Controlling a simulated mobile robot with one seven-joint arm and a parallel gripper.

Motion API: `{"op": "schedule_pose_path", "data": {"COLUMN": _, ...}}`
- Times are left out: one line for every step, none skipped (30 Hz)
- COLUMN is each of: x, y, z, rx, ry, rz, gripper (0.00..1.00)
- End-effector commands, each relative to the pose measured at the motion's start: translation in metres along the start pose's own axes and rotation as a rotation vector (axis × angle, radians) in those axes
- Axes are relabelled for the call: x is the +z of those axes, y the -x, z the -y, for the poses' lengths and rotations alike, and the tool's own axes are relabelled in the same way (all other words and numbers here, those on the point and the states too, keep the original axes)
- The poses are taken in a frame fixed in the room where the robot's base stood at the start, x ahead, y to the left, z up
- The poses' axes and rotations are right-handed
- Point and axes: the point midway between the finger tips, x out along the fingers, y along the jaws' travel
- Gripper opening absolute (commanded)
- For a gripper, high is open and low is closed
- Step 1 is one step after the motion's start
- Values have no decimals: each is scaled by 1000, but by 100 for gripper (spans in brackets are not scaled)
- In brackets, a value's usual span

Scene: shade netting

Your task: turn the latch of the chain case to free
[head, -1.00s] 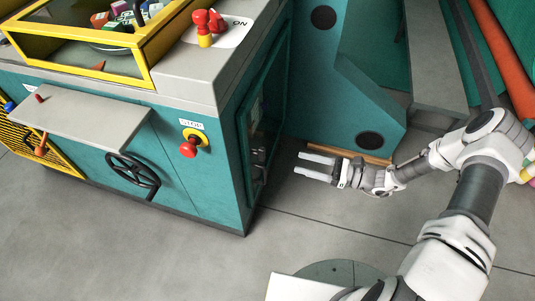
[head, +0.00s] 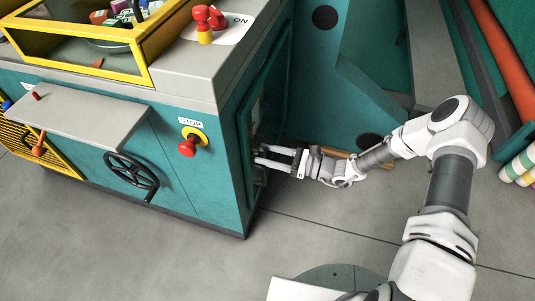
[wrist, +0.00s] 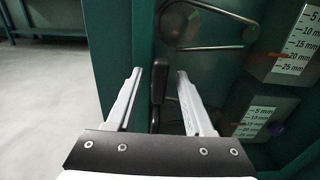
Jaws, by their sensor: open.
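My gripper (head: 262,156) is at the dark opening in the right side of the teal machine, its fingers pointing in. In the wrist view my gripper (wrist: 158,72) is open, with one finger on each side of a black upright handle (wrist: 158,85), which looks like the latch. The handle appears apart from both fingers; its lower end runs down behind the gripper body. The chain case (wrist: 225,85) seems to be the dark green recess around it. The latch is too small and dark to make out in the head view.
Two boxes with millimetre scales (wrist: 310,45) stand at the right. The grey floor (head: 310,225) in front is clear.

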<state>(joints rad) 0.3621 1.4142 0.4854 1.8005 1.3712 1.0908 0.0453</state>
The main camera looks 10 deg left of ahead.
Motion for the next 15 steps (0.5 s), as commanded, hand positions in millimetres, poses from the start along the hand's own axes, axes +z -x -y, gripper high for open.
{"op": "schedule_pose_path", "data": {"x": 0, "y": 0, "z": 0, "rx": 0, "ry": 0, "rz": 0, "gripper": 47}}
{"op": "schedule_pose_path", "data": {"x": 0, "y": 0, "z": 0, "rx": 0, "ry": 0, "rz": 0, "gripper": 42}}
{"op": "schedule_pose_path", "data": {"x": 0, "y": 0, "z": 0, "rx": 0, "ry": 0, "rz": 0, "gripper": 34}}
{"op": "schedule_pose_path", "data": {"x": 0, "y": 0, "z": 0, "rx": 0, "ry": 0, "rz": 0, "gripper": 29}}
{"op": "schedule_pose_path", "data": {"x": 0, "y": 0, "z": 0, "rx": 0, "ry": 0, "rz": 0, "gripper": 24}}
{"op": "schedule_pose_path", "data": {"x": 0, "y": 0, "z": 0, "rx": 0, "ry": 0, "rz": 0, "gripper": 16}}
{"op": "schedule_pose_path", "data": {"x": 0, "y": 0, "z": 0, "rx": 0, "ry": 0, "rz": 0, "gripper": 11}}
{"op": "schedule_pose_path", "data": {"x": 0, "y": 0, "z": 0, "rx": 0, "ry": 0, "rz": 0, "gripper": 6}}
{"op": "schedule_pose_path", "data": {"x": 0, "y": 0, "z": 0, "rx": 0, "ry": 0, "rz": 0, "gripper": 0}}
{"op": "schedule_pose_path", "data": {"x": 0, "y": 0, "z": 0, "rx": 0, "ry": 0, "rz": 0, "gripper": 0}}
{"op": "schedule_pose_path", "data": {"x": 0, "y": 0, "z": 0, "rx": 0, "ry": 0, "rz": 0, "gripper": 0}}
{"op": "schedule_pose_path", "data": {"x": 0, "y": 0, "z": 0, "rx": 0, "ry": 0, "rz": 0, "gripper": 0}}
{"op": "schedule_pose_path", "data": {"x": 0, "y": 0, "z": 0, "rx": 0, "ry": 0, "rz": 0, "gripper": 0}}
{"op": "schedule_pose_path", "data": {"x": 0, "y": 0, "z": 0, "rx": 0, "ry": 0, "rz": 0, "gripper": 0}}
{"op": "schedule_pose_path", "data": {"x": 0, "y": 0, "z": 0, "rx": 0, "ry": 0, "rz": 0, "gripper": 0}}
